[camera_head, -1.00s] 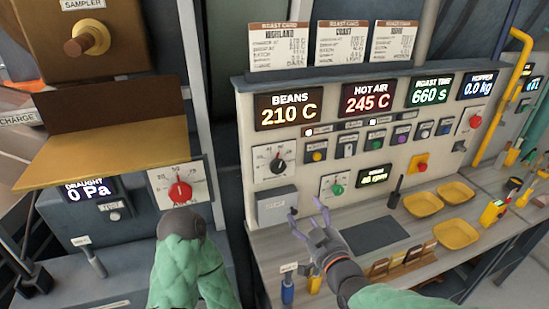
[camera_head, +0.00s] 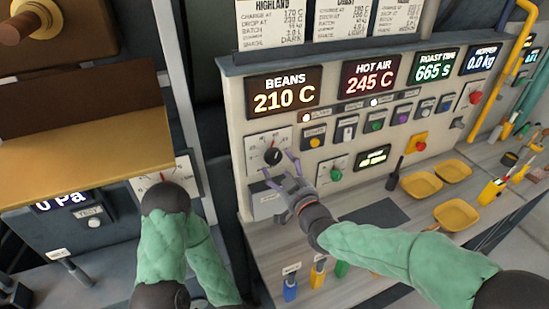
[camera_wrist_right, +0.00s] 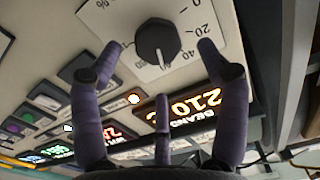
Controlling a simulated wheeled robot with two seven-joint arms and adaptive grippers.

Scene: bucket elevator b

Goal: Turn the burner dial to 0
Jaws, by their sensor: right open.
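The black dial (camera_head: 273,156) sits on a white scale plate on the roaster panel, below the BEANS display; its own label is not readable. My right gripper (camera_head: 280,166) is open just in front of it. In the right wrist view the black dial (camera_wrist_right: 158,42) shows between the spread fingers, apart from them, with its white pointer mark toward the bottom of the picture and scale numbers around it. My left arm (camera_head: 165,198) comes up before the draught panel; its wrist hides the gripper and most of the dial there.
Yellow trays (camera_head: 421,184) and upright tools stand on the bench (camera_head: 300,245). A brass-coloured shelf (camera_head: 90,150) juts out at left.

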